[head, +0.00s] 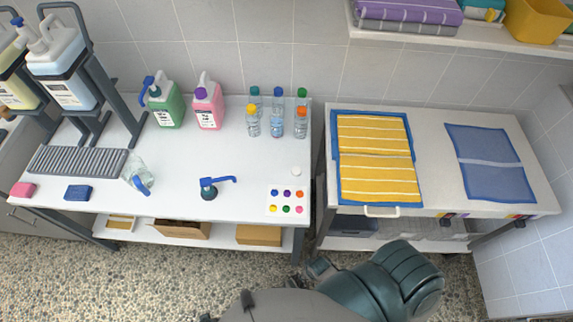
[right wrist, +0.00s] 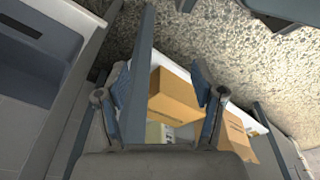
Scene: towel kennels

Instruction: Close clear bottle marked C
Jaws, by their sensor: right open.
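A group of clear bottles (head: 253,123) with coloured tops stands at the back right of the left white table. Yellow, teal and green tops show. The letters on the bottles are too small to read, so I cannot tell which is marked C. A small white round piece (head: 295,171) lies on the table in front of them. A clear bottle with a blue top (head: 137,174) is tilted or lying near the left of the table. My right gripper (right wrist: 160,88) is open and empty in the right wrist view, low and away from the bottles. My left gripper is not clearly visible.
A card with coloured dots (head: 287,201) lies at the table's front right corner. Cardboard boxes (head: 258,235) are below. Yellow towels (head: 376,155) lie on the right table.

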